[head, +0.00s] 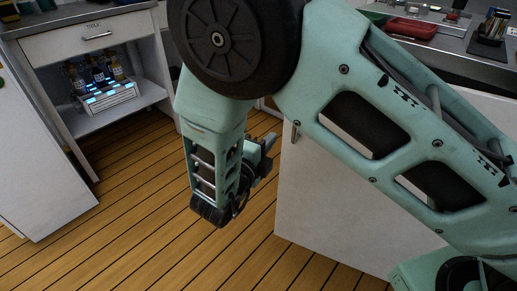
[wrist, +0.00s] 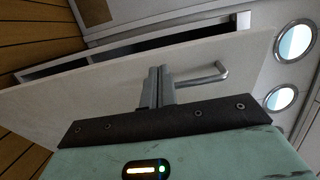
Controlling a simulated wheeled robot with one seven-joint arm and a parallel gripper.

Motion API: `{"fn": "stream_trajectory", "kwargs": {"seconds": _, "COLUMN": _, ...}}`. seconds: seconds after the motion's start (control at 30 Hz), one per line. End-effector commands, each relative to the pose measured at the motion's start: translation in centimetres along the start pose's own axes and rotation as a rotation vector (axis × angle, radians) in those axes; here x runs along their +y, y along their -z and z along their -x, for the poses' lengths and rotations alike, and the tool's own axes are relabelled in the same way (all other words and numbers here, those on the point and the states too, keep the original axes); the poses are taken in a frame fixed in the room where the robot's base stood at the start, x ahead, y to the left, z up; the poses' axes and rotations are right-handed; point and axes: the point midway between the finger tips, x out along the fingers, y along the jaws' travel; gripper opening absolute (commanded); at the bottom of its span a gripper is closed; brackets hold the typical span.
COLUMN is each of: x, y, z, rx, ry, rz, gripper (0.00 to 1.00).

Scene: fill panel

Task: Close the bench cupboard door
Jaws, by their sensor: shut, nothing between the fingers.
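A white door panel (head: 325,205) stands open in the middle right of the head view, partly hidden behind my arm. A handle shows on it in the wrist view (wrist: 205,78), where the panel (wrist: 105,88) fills much of the picture and a dark gap runs along its far edge. My gripper (head: 268,142) is left of this panel near its upper left edge. In the wrist view my gripper's fingers (wrist: 158,72) are together and empty, in front of the panel beside the handle. I cannot tell whether they touch it.
At the left a bench cupboard has another white door (head: 40,165) standing open. A crate (head: 108,97) with bottles is on its shelf, under a drawer (head: 90,38). A counter with a red tray (head: 411,28) is at upper right. The wooden floor (head: 150,215) between is clear.

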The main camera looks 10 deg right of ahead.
Motion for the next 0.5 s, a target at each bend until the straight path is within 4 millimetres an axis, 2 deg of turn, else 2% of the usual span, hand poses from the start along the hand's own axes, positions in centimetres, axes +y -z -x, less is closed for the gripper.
{"fn": "stream_trajectory", "kwargs": {"seconds": 0.1, "x": 0.1, "y": 0.1, "z": -2.7, "rx": 0.004, "ry": 0.001, "rz": 0.000, "gripper": 0.00}}
{"fn": "stream_trajectory", "kwargs": {"seconds": 0.3, "x": 0.1, "y": 0.1, "z": -6.5, "rx": 0.003, "ry": 0.001, "rz": 0.001, "gripper": 0.00}}
{"fn": "stream_trajectory", "kwargs": {"seconds": 0.5, "x": 0.1, "y": 0.1, "z": -8.9, "rx": 0.003, "ry": 0.001, "rz": 0.001, "gripper": 0.00}}
